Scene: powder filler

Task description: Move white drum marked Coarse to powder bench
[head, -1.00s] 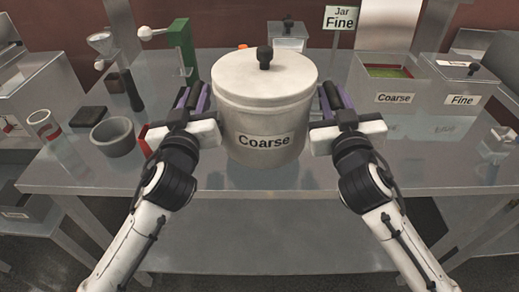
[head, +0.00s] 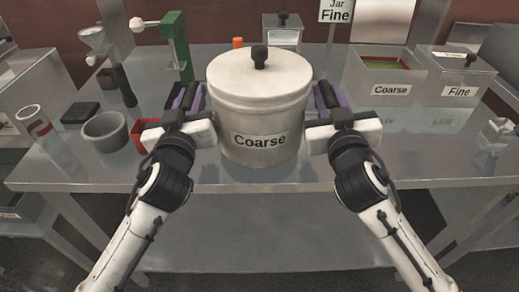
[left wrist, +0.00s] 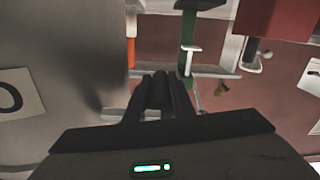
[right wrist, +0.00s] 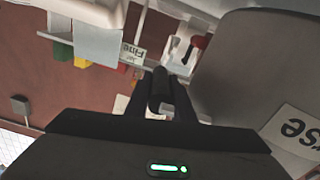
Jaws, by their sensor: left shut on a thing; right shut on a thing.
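The white drum (head: 258,105) has a lid with a black knob and a label reading Coarse. It is upright between my two grippers, over the metal bench (head: 300,170) in the head view. My left gripper (head: 190,100) is shut on the drum's left side, and my right gripper (head: 328,98) is shut on its right side. The drum's side and part of its label also show in the left wrist view (left wrist: 50,60) and the right wrist view (right wrist: 255,70). Whether the drum's base touches the bench is not clear.
To the right are bins marked Coarse (head: 385,82) and Fine (head: 458,85). A Jar Fine sign (head: 335,12) stands behind. The bench's front strip is clear.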

